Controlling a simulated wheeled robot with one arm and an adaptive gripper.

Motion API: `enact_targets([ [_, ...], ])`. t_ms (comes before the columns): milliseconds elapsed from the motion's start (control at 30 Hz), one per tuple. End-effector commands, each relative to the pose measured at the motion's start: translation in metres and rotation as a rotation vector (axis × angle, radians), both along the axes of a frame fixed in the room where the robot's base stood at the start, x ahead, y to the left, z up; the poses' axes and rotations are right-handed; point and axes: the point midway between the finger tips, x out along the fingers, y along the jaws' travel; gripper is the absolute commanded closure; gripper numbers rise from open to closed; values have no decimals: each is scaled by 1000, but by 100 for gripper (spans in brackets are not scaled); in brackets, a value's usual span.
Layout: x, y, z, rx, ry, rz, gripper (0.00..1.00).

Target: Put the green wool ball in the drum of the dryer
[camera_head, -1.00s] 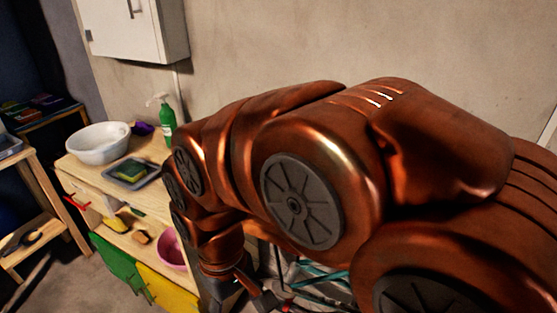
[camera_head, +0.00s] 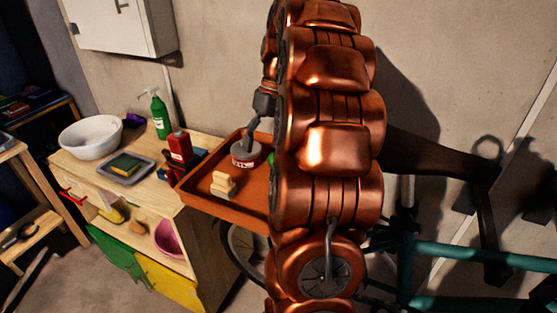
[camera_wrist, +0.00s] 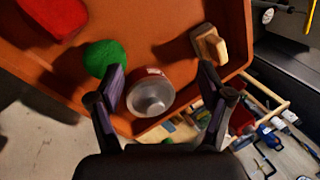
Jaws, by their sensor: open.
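The green wool ball (camera_wrist: 105,58) lies in an orange tray (camera_wrist: 150,30), near the left finger of my gripper (camera_wrist: 162,82) in the wrist view. In the head view only a sliver of the ball (camera_head: 271,158) shows beside my arm. My gripper is open, its fingers spread above the tray with nothing held. A round can (camera_wrist: 150,95) shows between the fingers, to the right of the ball. In the head view my gripper (camera_head: 252,125) is partly seen over the can (camera_head: 245,155). I cannot make out the dryer or its drum in either view.
Wooden blocks (camera_head: 223,184) sit in the tray, and a red object (camera_wrist: 55,15) shows at its corner. A teal bicycle (camera_head: 450,253) stands right.

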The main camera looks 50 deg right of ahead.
Motion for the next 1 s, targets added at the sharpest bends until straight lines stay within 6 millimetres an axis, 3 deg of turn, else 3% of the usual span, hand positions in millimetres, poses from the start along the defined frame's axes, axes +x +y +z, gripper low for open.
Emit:
enact_targets([
  [33, -1, -21, 0, 4, -12, -19, 21],
  [100, -5, -42, 1, 11, -23, -32, 21],
  [300, -13, -77, 1, 21, -46, -53, 21],
  [1000, -12, -72, -27, 23, -49, -54, 21],
])
